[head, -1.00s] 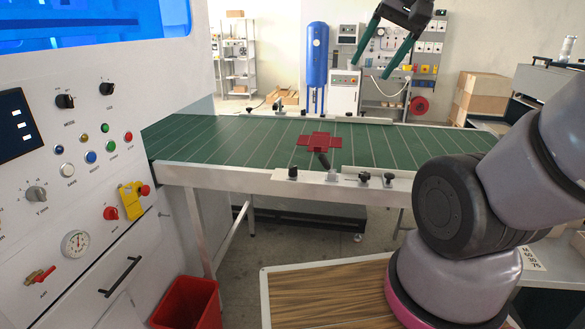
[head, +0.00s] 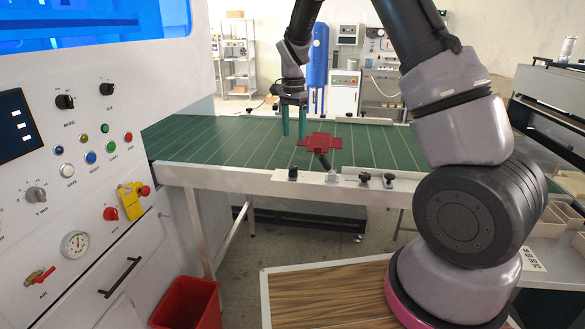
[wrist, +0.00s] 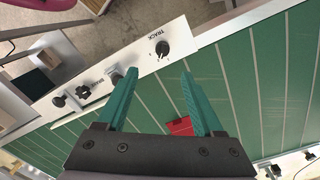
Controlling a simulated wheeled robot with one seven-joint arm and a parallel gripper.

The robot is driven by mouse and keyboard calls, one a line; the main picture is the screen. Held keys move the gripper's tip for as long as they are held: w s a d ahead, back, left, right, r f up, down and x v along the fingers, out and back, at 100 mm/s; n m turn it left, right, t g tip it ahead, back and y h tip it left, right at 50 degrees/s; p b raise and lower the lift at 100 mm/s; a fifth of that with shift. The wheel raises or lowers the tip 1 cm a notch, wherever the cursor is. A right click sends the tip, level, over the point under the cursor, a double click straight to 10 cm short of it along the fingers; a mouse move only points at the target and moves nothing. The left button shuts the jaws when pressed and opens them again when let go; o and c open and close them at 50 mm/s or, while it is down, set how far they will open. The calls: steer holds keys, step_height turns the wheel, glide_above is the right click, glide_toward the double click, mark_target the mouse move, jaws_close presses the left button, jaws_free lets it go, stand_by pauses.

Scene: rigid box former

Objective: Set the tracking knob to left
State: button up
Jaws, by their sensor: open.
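The tracking knob (wrist: 162,48) is a small black knob on the conveyor's pale front rail, with TRACK printed beside it in the wrist view. In the head view it is the leftmost knob (head: 293,173) on the rail. Its exact pointer setting is too small to tell. My gripper (head: 294,135) has two green fingers pointing down, open and empty, above the belt behind the knob. In the wrist view the knob shows just beyond the open fingertips (wrist: 158,72), apart from them.
A red flat cross-shaped blank (head: 320,143) lies on the green belt (head: 215,140) right of my gripper. A lever (head: 324,160) and more black knobs (head: 364,177) sit on the same rail to the right. A machine panel (head: 90,190) with many controls stands at left.

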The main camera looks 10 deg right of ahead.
mark_target(293, 171)
steer(key=f, duration=1.3)
steer(key=shift+w+a+f, duration=0.1)
steer(key=shift+a, duration=0.1)
steer(key=shift+c, duration=0.3)
jaws_close()
